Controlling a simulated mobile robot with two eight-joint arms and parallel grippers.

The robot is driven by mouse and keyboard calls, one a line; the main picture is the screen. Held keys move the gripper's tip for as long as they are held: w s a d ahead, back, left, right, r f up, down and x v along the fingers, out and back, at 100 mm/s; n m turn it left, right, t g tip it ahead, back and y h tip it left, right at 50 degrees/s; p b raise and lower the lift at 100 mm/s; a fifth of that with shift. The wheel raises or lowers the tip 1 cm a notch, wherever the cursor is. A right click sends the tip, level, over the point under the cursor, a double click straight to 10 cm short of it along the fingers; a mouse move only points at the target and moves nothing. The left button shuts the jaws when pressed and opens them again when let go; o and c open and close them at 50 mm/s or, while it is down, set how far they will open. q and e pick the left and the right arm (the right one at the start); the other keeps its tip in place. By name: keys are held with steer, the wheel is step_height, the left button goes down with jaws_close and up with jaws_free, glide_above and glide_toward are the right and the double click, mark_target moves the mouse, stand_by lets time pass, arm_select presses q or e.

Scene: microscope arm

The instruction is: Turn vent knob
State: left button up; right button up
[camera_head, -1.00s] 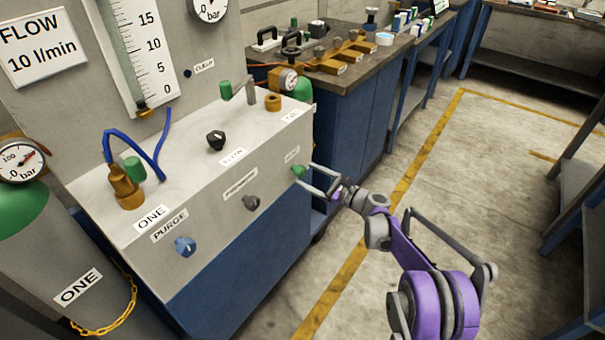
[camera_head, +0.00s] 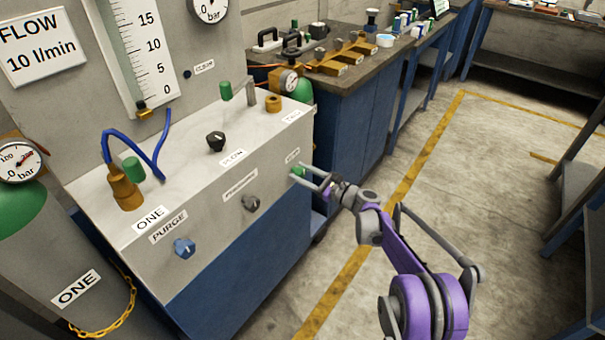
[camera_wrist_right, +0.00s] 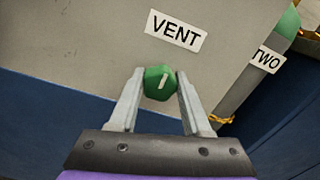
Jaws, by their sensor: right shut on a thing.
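The vent knob (camera_wrist_right: 159,83) is green with a white mark, on the front of the grey panel under the VENT label (camera_wrist_right: 176,31). In the right wrist view it sits between the fingertips of my right gripper (camera_wrist_right: 158,88), which is shut on it. The white mark stands slightly tilted from upright. In the head view my right gripper (camera_head: 306,177) reaches the knob (camera_head: 297,171) at the panel's right end, and the fingers partly cover it. My left gripper is not in view.
The panel's front (camera_head: 215,215) also carries a blue purge knob (camera_head: 184,247) and a dark middle knob (camera_head: 250,203). A black flow knob (camera_head: 216,141) is on top. A blue bench (camera_head: 345,130) stands behind. The floor to the right is open.

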steer(key=shift+n, duration=0.4)
jaws_close()
steer(key=n, duration=0.3)
steer(key=shift+n+p, duration=0.3)
steer(key=shift+n, duration=0.1)
steer(key=n, duration=0.4)
steer(key=shift+p, duration=0.3)
steer(key=n, duration=0.5)
steer(key=shift+p, duration=0.35)
steer(key=n, duration=0.4)
steer(key=shift+f+p, duration=0.15)
steer(key=shift+p, duration=0.2)
steer(key=shift+n, duration=0.3)
steer(key=o, duration=1.2)
jaws_free()
steer(key=shift+s, duration=0.1)
